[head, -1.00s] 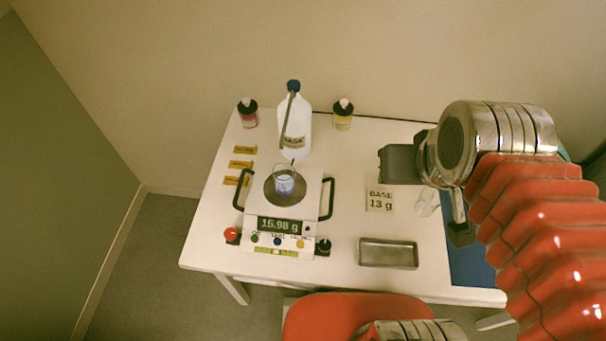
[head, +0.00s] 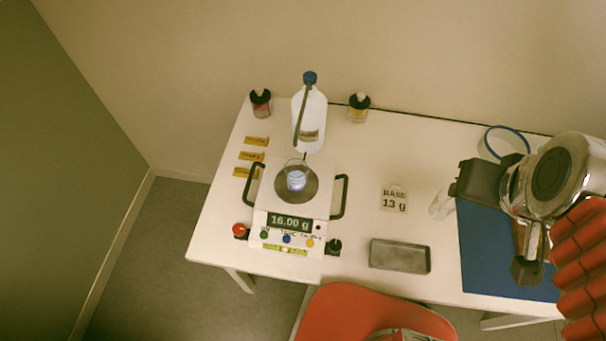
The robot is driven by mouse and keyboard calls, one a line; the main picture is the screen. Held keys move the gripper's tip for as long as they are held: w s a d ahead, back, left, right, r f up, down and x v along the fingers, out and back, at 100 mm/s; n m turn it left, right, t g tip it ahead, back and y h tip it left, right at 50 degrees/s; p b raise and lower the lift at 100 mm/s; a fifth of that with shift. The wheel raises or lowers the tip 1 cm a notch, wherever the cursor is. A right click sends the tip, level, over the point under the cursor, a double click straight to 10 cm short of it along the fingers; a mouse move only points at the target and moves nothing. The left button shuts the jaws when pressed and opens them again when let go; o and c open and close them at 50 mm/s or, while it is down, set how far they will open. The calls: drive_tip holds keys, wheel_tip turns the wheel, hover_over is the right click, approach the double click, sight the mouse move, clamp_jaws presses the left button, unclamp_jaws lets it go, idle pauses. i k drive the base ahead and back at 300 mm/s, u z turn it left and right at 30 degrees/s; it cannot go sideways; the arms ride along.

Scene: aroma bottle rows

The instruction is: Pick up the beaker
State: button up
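The small clear beaker (head: 296,180), holding a bluish liquid, stands upright on the round dark pan of the white scale (head: 325,200), whose display reads 16.00 g. My gripper (head: 502,228) is at the right, over the blue mat (head: 484,262), well away from the beaker. Its two dark fingers are wide apart, with nothing visible held between them. Part of the mat is hidden behind my arm.
A white bottle with a blue cap and a bent spout (head: 312,115) stands just behind the beaker. Black scale handles flank it. A clear glass item (head: 441,204), a "BASE 13 g" card (head: 394,199) and a metal tray (head: 400,256) lie to the right. A red chair (head: 370,310) is in front.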

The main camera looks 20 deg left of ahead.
sight(297, 169)
drive_tip(key=z, duration=0.05)
drive_tip(key=k, duration=1.65)
drive_tip(key=u, duration=1.5)
drive_tip(key=i, duration=1)
drive_tip(key=u, duration=0.05)
